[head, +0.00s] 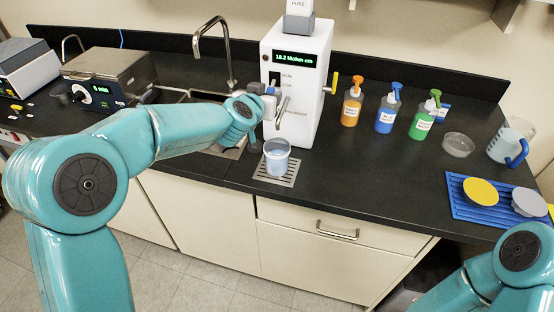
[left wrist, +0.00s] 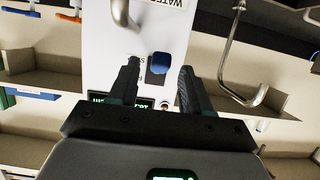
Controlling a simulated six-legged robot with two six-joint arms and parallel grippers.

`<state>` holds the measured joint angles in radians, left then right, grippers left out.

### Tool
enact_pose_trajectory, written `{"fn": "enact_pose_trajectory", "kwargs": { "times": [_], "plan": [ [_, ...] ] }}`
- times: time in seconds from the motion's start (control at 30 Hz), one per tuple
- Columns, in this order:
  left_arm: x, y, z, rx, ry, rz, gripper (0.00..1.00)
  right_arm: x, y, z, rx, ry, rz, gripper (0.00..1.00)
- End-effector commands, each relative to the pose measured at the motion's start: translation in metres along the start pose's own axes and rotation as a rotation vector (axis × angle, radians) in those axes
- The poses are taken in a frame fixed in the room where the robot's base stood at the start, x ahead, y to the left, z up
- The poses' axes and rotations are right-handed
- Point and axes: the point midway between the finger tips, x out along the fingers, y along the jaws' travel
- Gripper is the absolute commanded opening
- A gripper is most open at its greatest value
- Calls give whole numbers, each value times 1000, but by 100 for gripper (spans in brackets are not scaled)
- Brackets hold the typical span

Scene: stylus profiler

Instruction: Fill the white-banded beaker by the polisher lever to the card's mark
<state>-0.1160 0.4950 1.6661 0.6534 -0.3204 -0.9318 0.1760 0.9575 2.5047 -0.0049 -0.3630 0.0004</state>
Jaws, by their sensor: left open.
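The white polisher (head: 308,80) stands on the counter with a lit green display. A clear beaker (head: 277,160) with a bluish tint stands upright on the drain grate (head: 288,180) under the polisher's spout. Its band and fill level are too small to read. My left gripper (head: 268,96) is at the polisher's front. In the left wrist view its two fingers (left wrist: 160,85) are open around a blue knob (left wrist: 160,63) on the polisher's front; contact is unclear. A yellow-handled lever (head: 330,84) sticks out of the polisher's right side. My right gripper is out of view.
Orange (head: 351,107), blue (head: 387,112) and green (head: 423,120) bottles stand right of the polisher. Beyond are a glass dish (head: 458,145), a blue-handled jug (head: 505,143) and a blue rack (head: 475,211). A sink with a tall tap (head: 229,50) lies left. The counter right of the grate is clear.

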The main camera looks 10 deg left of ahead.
Motion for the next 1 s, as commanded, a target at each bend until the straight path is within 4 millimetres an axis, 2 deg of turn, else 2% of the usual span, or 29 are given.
{"fn": "enact_pose_trajectory", "kwargs": {
  "times": [0.5,0.9,1.0],
  "plan": [
    [-56,0,-1,1,1,1,48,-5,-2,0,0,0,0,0],
    [-61,0,0,1,1,0,48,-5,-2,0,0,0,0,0],
    [-69,0,-1,1,2,0,48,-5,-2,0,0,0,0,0]
  ]
}}
